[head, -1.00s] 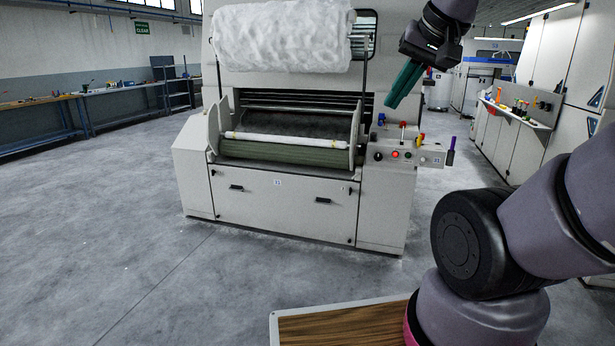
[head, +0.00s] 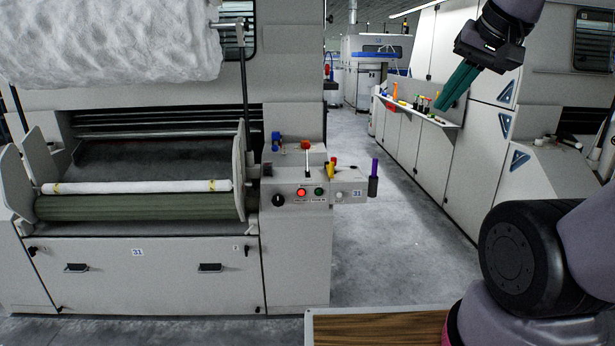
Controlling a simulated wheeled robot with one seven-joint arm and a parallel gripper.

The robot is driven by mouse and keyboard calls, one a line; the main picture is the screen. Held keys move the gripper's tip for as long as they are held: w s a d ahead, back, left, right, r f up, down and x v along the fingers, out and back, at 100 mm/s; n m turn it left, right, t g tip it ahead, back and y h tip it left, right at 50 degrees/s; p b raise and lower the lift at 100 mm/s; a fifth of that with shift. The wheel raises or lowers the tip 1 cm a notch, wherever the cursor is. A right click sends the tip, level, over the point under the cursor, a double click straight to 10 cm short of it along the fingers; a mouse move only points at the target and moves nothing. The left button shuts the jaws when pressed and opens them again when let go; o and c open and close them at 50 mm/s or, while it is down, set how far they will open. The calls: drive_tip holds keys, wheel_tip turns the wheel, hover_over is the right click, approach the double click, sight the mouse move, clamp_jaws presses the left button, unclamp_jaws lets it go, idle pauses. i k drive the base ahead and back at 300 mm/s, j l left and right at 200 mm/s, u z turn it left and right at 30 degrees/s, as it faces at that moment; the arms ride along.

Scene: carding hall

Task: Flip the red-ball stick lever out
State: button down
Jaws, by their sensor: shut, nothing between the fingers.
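The stick lever (head: 307,160) stands on top of the control box at the right end of the carding machine marked 31. It has a thin pale stick and a red ball on its upper end. The stick looks nearly upright; its exact lean is hard to tell. My gripper (head: 444,106) hangs at the upper right with its long green fingers shut and empty. It points down and left, in the picture well to the right of the lever and higher, and is apart from it.
The control box (head: 299,193) carries a black knob, a red lamp and a green button. A yellow-and-red handle (head: 331,167) and a purple-topped post (head: 374,178) stand close right of the lever. A shelf with bottles (head: 420,108) runs along cabinets at right. The aisle floor (head: 390,245) is clear.

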sight(306, 146)
drive_tip(key=i+u, duration=0.15)
drive_tip(key=i, duration=0.3)
drive_tip(key=i+l+u, duration=0.15)
drive_tip(key=i, duration=0.35)
drive_tip(key=i+l+u, duration=0.15)
drive_tip(key=i, duration=0.3)
drive_tip(key=i+l+u, duration=0.15)
drive_tip(key=i, duration=0.3)
drive_tip(key=i+l+u, duration=0.25)
drive_tip(key=i+l, duration=0.05)
drive_tip(key=i, duration=0.05)
